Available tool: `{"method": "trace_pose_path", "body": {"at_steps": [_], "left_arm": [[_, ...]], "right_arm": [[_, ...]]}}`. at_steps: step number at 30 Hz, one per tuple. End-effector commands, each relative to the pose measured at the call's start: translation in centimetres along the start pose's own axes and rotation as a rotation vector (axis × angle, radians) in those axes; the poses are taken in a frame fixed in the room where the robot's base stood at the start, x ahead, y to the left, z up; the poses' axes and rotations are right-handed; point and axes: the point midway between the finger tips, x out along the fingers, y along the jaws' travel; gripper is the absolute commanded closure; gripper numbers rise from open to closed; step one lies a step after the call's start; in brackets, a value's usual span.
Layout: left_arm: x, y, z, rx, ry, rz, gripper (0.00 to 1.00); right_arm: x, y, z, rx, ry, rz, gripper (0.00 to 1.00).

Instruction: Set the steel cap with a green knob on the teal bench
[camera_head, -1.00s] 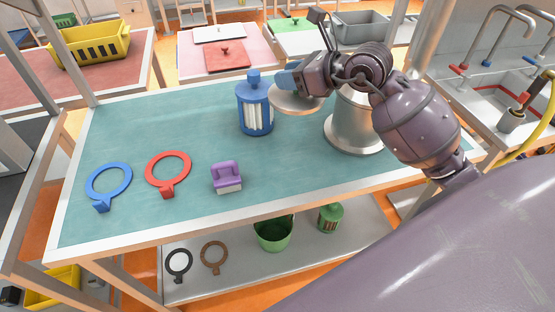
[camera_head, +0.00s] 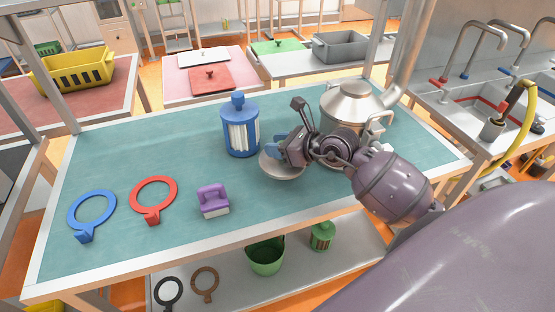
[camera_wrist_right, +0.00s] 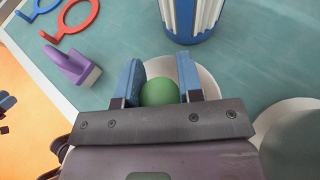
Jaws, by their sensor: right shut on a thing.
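The steel cap (camera_head: 283,170) is a round, shallow disc in the head view, low over the teal bench (camera_head: 130,155), right of the blue canister. I cannot tell if it touches the bench. Its green knob (camera_wrist_right: 159,92) shows in the right wrist view, with the cap's pale rim (camera_wrist_right: 208,82) around it. My right gripper (camera_head: 282,150) is above the cap, its blue fingers shut on the knob from both sides; it also shows in the right wrist view (camera_wrist_right: 159,85). My left gripper is not in view.
The blue-and-white canister (camera_head: 240,130) stands close to the cap. A large steel vessel (camera_head: 350,103) stands behind my right arm. A purple block (camera_head: 212,201), red ring (camera_head: 153,201) and blue ring (camera_head: 92,215) lie leftward. Bare bench lies in front of the cap.

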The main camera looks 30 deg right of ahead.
Motion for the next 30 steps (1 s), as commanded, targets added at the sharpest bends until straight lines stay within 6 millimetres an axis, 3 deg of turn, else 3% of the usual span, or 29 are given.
{"method": "trace_pose_path", "body": {"at_steps": [7,15,27,28,30], "left_arm": [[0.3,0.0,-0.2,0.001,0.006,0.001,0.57],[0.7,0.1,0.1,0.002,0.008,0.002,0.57],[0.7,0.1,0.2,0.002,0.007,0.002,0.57],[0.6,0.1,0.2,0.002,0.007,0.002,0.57],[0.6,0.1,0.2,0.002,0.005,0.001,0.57]], "right_arm": [[0.5,0.0,-1.2,0.0,-0.001,0.0,1.0],[1.8,0.0,-4.3,0.0,0.0,0.001,1.0],[1.9,0.0,-4.7,-0.001,-0.002,0.0,1.0],[1.9,0.0,-4.7,0.0,0.0,0.0,0.63],[1.9,0.0,-4.7,0.0,0.0,0.0,0.52]]}}
